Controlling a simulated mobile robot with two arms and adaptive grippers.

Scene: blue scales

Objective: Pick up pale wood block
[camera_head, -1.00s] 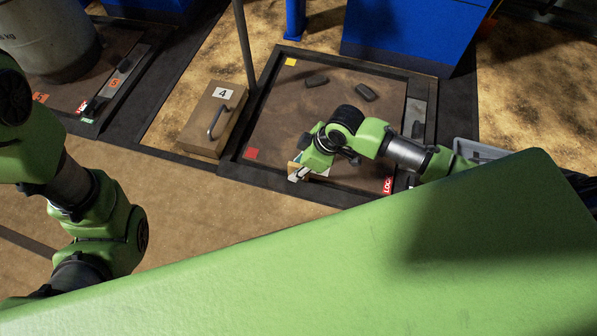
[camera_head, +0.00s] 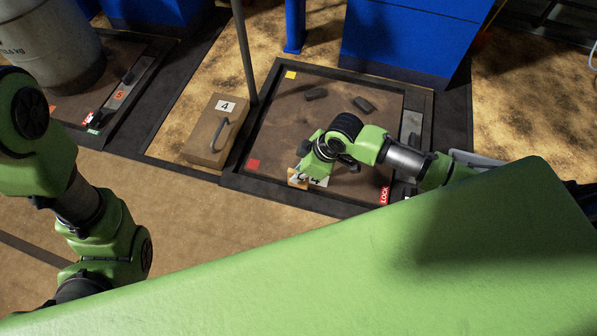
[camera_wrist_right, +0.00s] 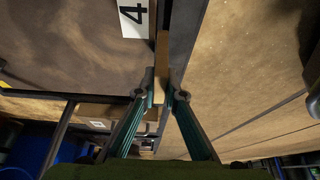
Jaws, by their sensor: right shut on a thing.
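The pale wood block (camera_head: 297,178) shows in the head view as a small light piece at the near edge of the middle scale (camera_head: 275,130). My right gripper (camera_head: 303,176) is over it and hides part of it. In the right wrist view, the block (camera_wrist_right: 162,62) is a narrow tan strip between the two fingertips of my right gripper (camera_wrist_right: 162,82), which is shut on it. I cannot tell whether the block is clear of the scale. My left arm shows at the left of the head view, but its gripper is out of view.
A white label 4 (camera_head: 317,182) lies beside my right gripper. Dark pieces (camera_head: 363,104) lie on the scale. A grey drum (camera_head: 50,50) is at far left.

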